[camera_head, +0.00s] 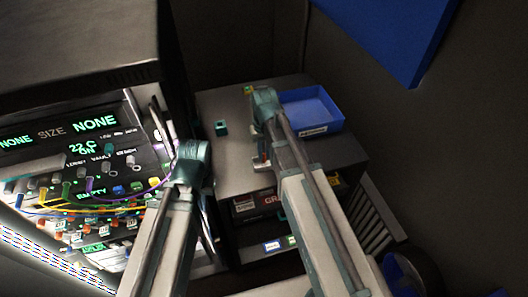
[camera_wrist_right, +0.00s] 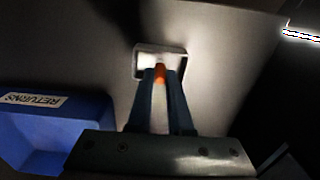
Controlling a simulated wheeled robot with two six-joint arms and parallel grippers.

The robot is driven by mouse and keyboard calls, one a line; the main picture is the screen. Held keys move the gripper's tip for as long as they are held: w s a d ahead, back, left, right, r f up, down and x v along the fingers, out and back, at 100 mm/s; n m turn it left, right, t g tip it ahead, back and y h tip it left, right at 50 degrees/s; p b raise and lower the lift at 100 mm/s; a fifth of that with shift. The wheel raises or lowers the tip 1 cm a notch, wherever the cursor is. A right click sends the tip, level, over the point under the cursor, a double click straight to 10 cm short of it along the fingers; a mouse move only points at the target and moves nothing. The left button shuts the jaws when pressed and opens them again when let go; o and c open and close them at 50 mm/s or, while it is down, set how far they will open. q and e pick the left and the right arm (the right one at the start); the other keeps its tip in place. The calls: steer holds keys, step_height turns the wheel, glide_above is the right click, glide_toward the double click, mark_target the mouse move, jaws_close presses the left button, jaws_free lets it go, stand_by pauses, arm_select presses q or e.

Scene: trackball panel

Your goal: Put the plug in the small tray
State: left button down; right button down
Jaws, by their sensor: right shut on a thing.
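The small tray (camera_wrist_right: 160,47) is a pale, rimmed square on the grey cabinet top in the right wrist view. My right gripper (camera_wrist_right: 160,80) is shut on the plug (camera_wrist_right: 160,71), whose orange part shows between the fingertips. The plug overlaps the tray in that view; I cannot tell whether it touches the tray floor. In the head view, my right gripper (camera_head: 262,160) points down at the cabinet top, and its arm hides part of that area. My left gripper (camera_head: 190,160) is in front of the panel; its fingers are not clear.
A blue bin marked RETURNS (camera_head: 308,108) stands right of my right gripper in the head view. A small teal block (camera_head: 221,128) sits on the cabinet top (camera_head: 235,175). The panel (camera_head: 95,150) with coloured cables is at the left.

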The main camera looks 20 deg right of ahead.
steer(key=shift+f, duration=0.15)
steer(key=c, duration=0.8)
jaws_free()
steer(key=shift+o, duration=0.2)
step_height(320, 180, up, 14)
steer(key=p, duration=1.3)
steer(key=shift+p, duration=0.3)
steer(key=shift+f, duration=0.15)
